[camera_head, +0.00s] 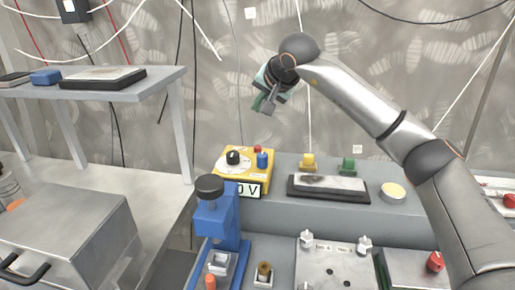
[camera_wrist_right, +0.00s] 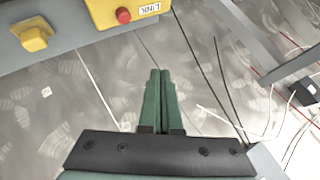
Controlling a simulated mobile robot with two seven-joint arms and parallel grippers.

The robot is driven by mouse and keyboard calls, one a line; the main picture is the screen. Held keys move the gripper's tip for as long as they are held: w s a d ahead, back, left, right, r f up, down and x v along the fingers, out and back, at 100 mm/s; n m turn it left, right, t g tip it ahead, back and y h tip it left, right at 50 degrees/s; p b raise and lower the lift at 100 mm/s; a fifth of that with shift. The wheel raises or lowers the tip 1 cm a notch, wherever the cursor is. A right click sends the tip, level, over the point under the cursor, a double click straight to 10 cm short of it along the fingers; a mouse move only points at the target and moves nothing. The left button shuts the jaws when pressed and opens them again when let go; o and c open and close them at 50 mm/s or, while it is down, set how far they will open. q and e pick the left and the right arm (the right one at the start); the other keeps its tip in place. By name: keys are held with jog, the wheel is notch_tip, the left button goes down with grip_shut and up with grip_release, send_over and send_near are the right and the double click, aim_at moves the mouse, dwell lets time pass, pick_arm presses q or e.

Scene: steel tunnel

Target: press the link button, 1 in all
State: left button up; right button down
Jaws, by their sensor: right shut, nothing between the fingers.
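The link button is a small red knob (camera_wrist_right: 123,15) on a yellow box (camera_wrist_right: 100,8), beside a LINK label (camera_wrist_right: 148,9) at the top of the right wrist view. In the head view the yellow box (camera_head: 228,177) stands left of centre, with the red button (camera_head: 257,148) at its back edge. My right gripper (camera_head: 266,104) is shut and empty, in the air above the box and apart from it. Its green fingers (camera_wrist_right: 160,72) lie together in the right wrist view, below the button in the picture. My left gripper is out of view.
On the yellow box are a black knob (camera_head: 233,157) and a blue post (camera_head: 262,160). A blue press (camera_head: 222,220) stands in front. A dark tray (camera_head: 328,195) and a yellow block (camera_head: 309,161) are to the right. A shelf (camera_head: 110,92) is at the left.

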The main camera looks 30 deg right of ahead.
jog(key=b, duration=0.6)
send_over(258, 149)
notch_tip(258, 149, down, 8)
jog(key=shift+s+r, duration=0.1)
jog(key=shift+r, duration=0.1)
jog(key=shift+f, duration=0.4)
dwell(1.0)
jog(key=shift+f, duration=0.15)
jog(key=shift+f, duration=0.25)
